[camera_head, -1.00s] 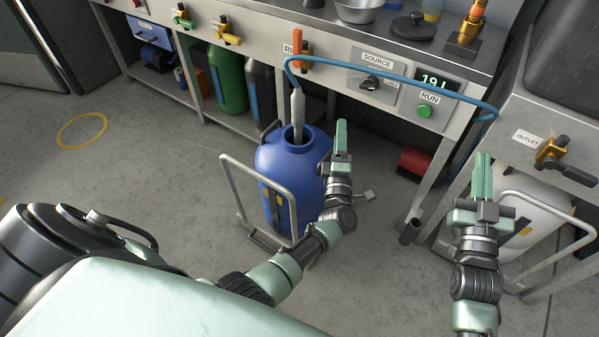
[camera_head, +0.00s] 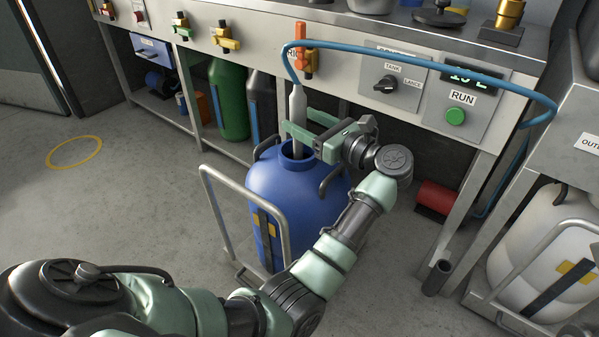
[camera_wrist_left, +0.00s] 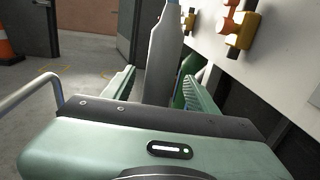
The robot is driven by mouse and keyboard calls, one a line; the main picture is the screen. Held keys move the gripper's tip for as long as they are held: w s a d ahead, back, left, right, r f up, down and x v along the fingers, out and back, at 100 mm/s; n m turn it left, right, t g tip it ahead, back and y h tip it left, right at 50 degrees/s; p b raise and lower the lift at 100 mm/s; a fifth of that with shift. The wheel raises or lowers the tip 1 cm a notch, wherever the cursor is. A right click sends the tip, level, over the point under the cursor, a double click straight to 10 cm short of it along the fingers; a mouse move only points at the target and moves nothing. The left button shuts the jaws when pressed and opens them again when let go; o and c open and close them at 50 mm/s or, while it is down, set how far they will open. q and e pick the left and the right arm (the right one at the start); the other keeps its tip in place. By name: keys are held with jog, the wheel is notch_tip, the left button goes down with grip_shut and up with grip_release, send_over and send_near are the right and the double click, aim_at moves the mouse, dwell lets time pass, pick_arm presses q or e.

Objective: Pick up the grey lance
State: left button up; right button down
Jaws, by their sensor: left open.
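The grey lance (camera_head: 298,104) stands nearly upright in the neck of the blue tank (camera_head: 290,195), its lower end hidden inside. A blue hose (camera_head: 420,68) joins its top. My left gripper (camera_head: 301,121) is open at the lance, just above the tank's mouth. In the left wrist view the lance (camera_wrist_left: 163,50) rises between the two green fingers (camera_wrist_left: 160,88), with gaps to both sides. Whether a finger touches it is not clear. My right gripper is out of view.
The tank stands by a metal hand-truck frame (camera_head: 215,205). Behind is a bench panel with an orange valve handle (camera_head: 305,48), a switch (camera_head: 385,85) and a green RUN button (camera_head: 455,116). A white tank (camera_head: 550,250) stands at right. The left floor is clear.

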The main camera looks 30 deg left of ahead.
pick_arm(q)
jog(key=a, duration=0.4)
jog(key=shift+w+a+f+p, duration=0.35)
jog(key=shift+w+a+p, duration=0.05)
grip_shut()
dwell(1.0)
